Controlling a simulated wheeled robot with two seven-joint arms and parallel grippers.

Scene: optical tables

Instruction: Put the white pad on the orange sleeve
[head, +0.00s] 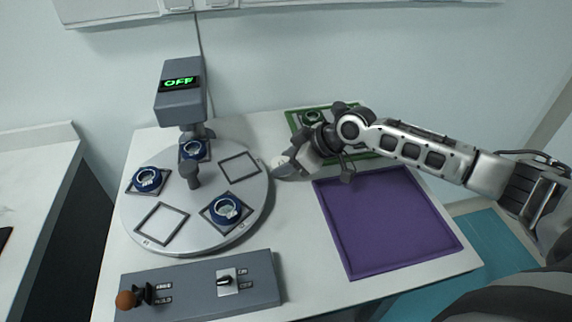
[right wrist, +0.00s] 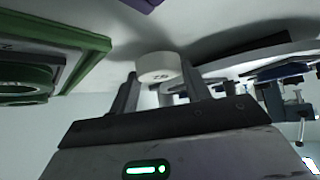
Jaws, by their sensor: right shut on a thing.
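My right gripper (head: 289,165) is shut on the white pad (head: 278,167), holding it close to the right edge of the round grey turntable. In the right wrist view the white pad (right wrist: 160,67) is a short round piece with dark print on its side, between the two fingers (right wrist: 160,88). I cannot tell whether it touches the table. I see no orange sleeve; blue ring-shaped parts sit on the turntable (head: 196,215) at the left (head: 147,179), the back (head: 194,150) and the front right (head: 226,210). My left gripper is not in view.
A grey machine (head: 180,100) reading OFF stands behind the turntable. Two square frames (head: 239,167) on the turntable are empty. A control box (head: 200,287) lies in front. An empty purple tray (head: 385,220) is right; a green tray (head: 292,121) holding a green ring (head: 312,117) is behind my arm.

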